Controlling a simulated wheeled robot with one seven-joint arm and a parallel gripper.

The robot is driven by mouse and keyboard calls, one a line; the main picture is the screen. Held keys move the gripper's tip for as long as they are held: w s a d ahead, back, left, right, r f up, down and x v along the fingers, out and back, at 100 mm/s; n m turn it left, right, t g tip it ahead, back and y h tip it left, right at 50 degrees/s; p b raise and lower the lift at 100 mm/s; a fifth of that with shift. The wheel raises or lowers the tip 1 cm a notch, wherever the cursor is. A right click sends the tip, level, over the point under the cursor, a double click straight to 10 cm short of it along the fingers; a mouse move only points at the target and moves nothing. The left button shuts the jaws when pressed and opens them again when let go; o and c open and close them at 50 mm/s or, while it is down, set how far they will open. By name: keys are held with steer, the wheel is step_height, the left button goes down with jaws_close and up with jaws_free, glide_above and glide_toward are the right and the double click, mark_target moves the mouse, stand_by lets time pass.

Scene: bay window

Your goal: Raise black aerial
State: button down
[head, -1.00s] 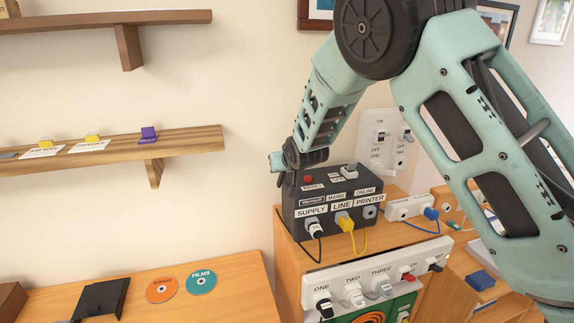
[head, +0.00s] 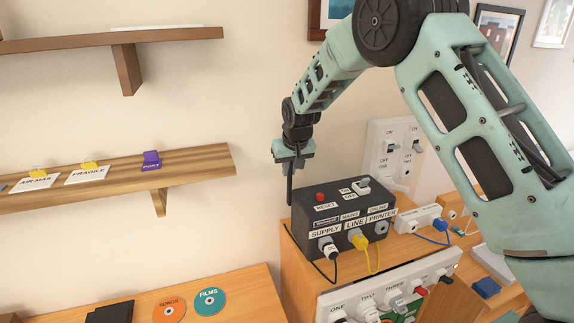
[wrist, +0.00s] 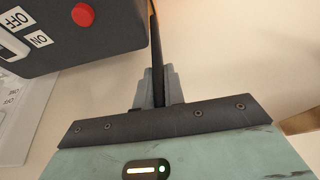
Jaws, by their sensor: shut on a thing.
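The black aerial (head: 290,190) is a thin dark rod standing nearly upright at the rear left corner of the black box (head: 376,199). My gripper (head: 291,166) is shut on it from above, with a length of rod showing between the fingers and the box. In the wrist view the aerial (wrist: 154,45) runs between the grey fingers (wrist: 158,88) along the edge of the black box. I cannot see exactly how its lower end meets the box.
The box has a red button (head: 320,197), a white switch (head: 361,184) and plugged cables in front. A wall switch plate (head: 391,152) is behind it. A wooden shelf (head: 205,166) with clips is left. A power strip (head: 390,288) is below.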

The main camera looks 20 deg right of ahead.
stand_by(0.3)
steer(key=c, duration=1.5)
jaws_free()
steer(key=shift+r, duration=0.1)
steer(key=b+v, duration=0.6)
steer(key=v, duration=1.1)
steer(key=shift+r, duration=0.1)
steer(key=s+a+f+n+g+b, duration=0.1)
steer(key=s+a+f+n+b, duration=0.15)
steer(key=s+a+f, duration=0.55)
steer(key=s+a+f+n+g+y+b, duration=0.1)
steer(key=s+f+b, duration=0.3)
steer(key=s, duration=0.7)
steer(key=s+a+f+n+g+b, duration=0.1)
steer(key=s+a+f+n+g, duration=0.1)
steer(key=s+a+f, duration=0.6)
steer(key=s+d+f, duration=0.1)
steer(key=s, duration=0.3)
steer(key=s+d+f+n+b, duration=0.1)
steer(key=s+d+f, duration=0.1)
steer(key=s, duration=0.2)
steer(key=s+d+f+n, duration=0.1)
steer(key=s+d, duration=0.1)
steer(key=s, duration=0.3)
steer(key=shift+d+f+b, duration=0.1)
steer(key=shift+f+b, duration=0.2)
steer(key=shift+f, duration=0.05)
